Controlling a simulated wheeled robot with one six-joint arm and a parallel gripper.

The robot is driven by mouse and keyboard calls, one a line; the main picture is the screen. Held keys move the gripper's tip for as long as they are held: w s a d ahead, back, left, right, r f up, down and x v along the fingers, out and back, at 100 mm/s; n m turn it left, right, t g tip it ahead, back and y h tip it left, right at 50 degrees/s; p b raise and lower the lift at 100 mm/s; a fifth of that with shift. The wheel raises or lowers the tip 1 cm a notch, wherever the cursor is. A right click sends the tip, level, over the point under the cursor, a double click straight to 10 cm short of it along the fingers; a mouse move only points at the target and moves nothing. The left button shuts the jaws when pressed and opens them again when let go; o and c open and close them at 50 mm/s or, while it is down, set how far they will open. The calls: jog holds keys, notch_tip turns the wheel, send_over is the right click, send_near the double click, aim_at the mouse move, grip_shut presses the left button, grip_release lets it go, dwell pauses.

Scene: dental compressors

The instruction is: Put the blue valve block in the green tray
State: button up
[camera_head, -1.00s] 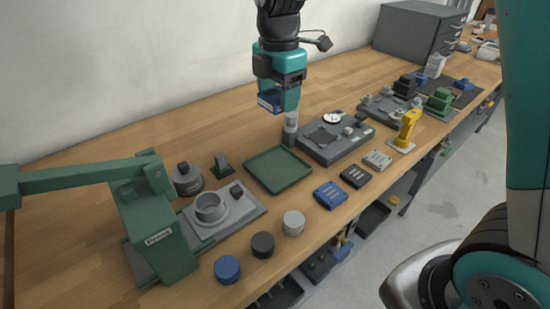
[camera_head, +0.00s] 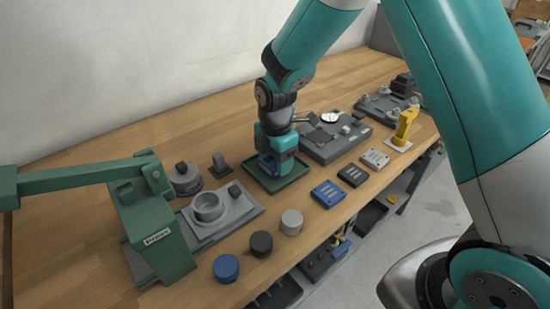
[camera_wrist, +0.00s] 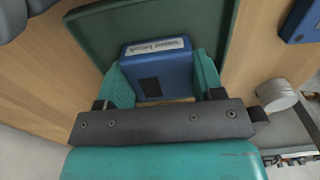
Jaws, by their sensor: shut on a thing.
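My gripper (camera_head: 272,168) is over the green tray and points down. In the wrist view, its two teal fingers (camera_wrist: 160,82) are shut on the sides of the blue valve block (camera_wrist: 162,66), which carries a white label strip. A small part of the block (camera_head: 264,163) shows beside the fingers in the head view. The green tray (camera_head: 292,181) lies flat on the bench, its middle hidden by my gripper; its floor also shows behind the block in the wrist view (camera_wrist: 105,35). I cannot tell whether the block touches the tray floor.
A blue flat block (camera_head: 328,193), a black one (camera_head: 353,175) and a light grey one (camera_head: 375,158) lie right of the tray. A grey fixture plate (camera_head: 330,148) is behind. A green press (camera_head: 150,230) and round caps stand left and in front.

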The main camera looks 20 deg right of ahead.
jog(key=shift+f, duration=0.1)
jog(key=o, duration=1)
jog(key=shift+o, duration=0.2)
notch_tip(320, 180, up, 12)
jog(key=s+a+r+m+y, duration=0.1)
jog(key=s+r+m, duration=0.1)
jog(key=s+m, duration=0.3)
jog(key=s+a+r+m+y, duration=0.1)
jog(key=s+a+r+m, duration=0.1)
jog(key=s, duration=0.9)
jog(key=s+a+r+m+y, duration=0.1)
jog(key=s+r+m+y, duration=0.1)
jog(key=s+m, duration=0.5)
jog(key=shift+s+a+r+m, duration=0.35)
jog(key=shift+s+r, duration=0.3)
jog(key=shift+s, duration=0.25)
